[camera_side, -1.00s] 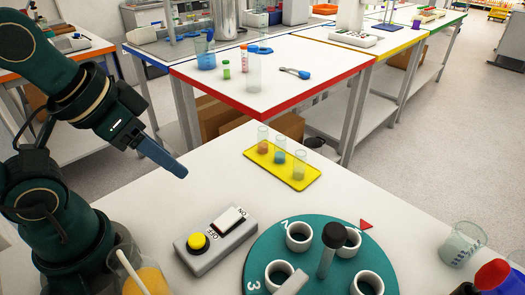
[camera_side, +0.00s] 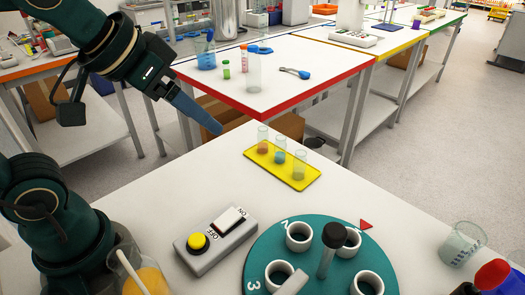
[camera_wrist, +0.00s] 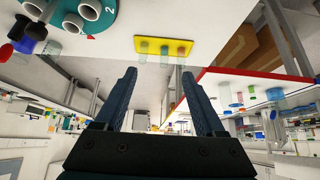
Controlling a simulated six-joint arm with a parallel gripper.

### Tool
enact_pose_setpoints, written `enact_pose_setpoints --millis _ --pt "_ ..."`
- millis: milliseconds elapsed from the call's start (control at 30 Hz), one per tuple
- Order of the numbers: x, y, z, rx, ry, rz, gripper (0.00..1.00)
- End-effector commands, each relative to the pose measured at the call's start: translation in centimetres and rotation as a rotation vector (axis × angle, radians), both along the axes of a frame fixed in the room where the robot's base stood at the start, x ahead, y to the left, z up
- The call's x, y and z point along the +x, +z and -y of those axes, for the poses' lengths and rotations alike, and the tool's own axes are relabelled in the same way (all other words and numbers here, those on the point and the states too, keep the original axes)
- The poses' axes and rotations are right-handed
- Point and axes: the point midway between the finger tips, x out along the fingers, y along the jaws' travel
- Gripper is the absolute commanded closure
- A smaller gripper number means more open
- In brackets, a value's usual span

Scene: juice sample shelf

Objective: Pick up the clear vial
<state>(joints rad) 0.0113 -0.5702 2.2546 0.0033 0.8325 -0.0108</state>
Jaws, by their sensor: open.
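Three small vials stand in a row on a yellow tray (camera_side: 258,162) on the near white table. The rightmost vial (camera_side: 299,166) looks clear with pale contents; the middle vial (camera_side: 280,157) has blue contents and the leftmost vial (camera_side: 263,146) orange. In the wrist view, which looks upside down, the yellow tray (camera_wrist: 152,41) is beyond the fingertips and the pale vial (camera_wrist: 143,58) is at the left. My gripper (camera_side: 219,130) is to the left of the tray, above the table and apart from the vials. Its fingers (camera_wrist: 161,75) are spread with nothing between them.
A teal round holder (camera_side: 262,240) with white cups and a black-capped tube is in front of the tray. A grey switch box (camera_side: 215,241) with a yellow button is left of it. A beaker (camera_side: 463,243) stands at right. The table around the tray is clear.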

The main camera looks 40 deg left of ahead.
Motion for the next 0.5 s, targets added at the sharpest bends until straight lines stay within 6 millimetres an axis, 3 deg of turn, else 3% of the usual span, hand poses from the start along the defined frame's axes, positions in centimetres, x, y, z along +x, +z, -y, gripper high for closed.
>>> enact_pose_setpoints --millis 100,267,500 --pt "3.7 1.0 0.4 -0.001 -0.012 0.004 0.28" --pt "8.6 1.0 1.1 -0.001 -0.031 -0.004 0.28" --pt "15.2 -2.3 2.7 0.002 -0.061 -0.055 0.28"
